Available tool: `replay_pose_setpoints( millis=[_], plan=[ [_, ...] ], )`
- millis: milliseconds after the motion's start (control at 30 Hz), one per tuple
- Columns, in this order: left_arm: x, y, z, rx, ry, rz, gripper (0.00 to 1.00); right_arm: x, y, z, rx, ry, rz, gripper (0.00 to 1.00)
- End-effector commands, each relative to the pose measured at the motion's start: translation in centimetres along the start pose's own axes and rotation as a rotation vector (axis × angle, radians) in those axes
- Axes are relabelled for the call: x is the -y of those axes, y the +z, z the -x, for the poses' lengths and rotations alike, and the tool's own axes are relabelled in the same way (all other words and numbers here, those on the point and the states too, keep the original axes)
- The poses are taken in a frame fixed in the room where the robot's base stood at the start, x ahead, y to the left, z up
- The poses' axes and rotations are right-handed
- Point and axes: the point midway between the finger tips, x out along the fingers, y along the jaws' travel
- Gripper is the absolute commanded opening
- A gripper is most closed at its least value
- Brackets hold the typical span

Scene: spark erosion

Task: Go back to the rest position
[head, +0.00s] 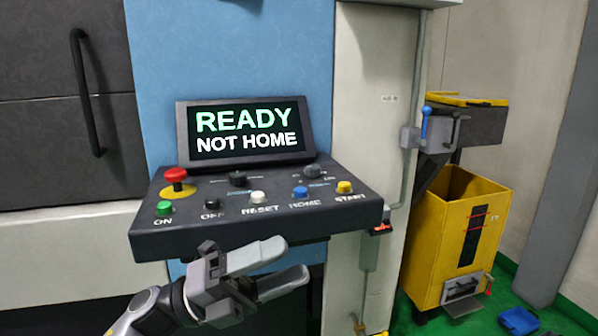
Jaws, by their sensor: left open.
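My left gripper (289,262) is in front of and just below the front edge of the control panel (285,222). Its two grey fingers are apart, with nothing between them, and point to the right. My left arm comes in from the bottom left. The panel's screen (246,131) reads "READY" in green and "NOT HOME" in white. The panel bears a red mushroom button (175,175), a green ON button (164,208), a black OFF button (211,204), a white RESET button (258,197), a blue HOME button (300,192) and a yellow START button (344,187). My right gripper is not in view.
A yellow bin (450,240) stands on the green floor at the right. A blue-handled lever (424,124) sits on a pipe beside the pale column (365,110). A dark door with a black handle (86,90) is at the left.

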Motion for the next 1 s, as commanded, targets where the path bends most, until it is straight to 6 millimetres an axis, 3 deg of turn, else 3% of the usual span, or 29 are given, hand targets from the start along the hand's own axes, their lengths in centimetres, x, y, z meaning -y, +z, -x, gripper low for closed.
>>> replay_pose_setpoints(
  millis=[267, 467, 667, 800, 1000],
  plan=[
    [-4.8, 1.0, 6.4, 0.523, -0.092, 0.445, 0.68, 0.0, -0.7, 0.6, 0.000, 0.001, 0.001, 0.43],
    [-9.9, -0.9, 13.5, 0.907, -0.111, 0.767, 0.68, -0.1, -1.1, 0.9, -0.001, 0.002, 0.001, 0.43],
    [-15.0, -6.7, 21.4, 1.294, -0.100, 1.088, 0.68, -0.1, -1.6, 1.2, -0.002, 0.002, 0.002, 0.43],
    [-17.6, -12.8, 26.5, 1.557, -0.076, 1.298, 0.68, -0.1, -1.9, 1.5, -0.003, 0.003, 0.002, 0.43],
    [-19.1, -20.2, 30.9, 1.818, -0.043, 1.499, 0.68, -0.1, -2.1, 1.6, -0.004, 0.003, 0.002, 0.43]
  ],
)
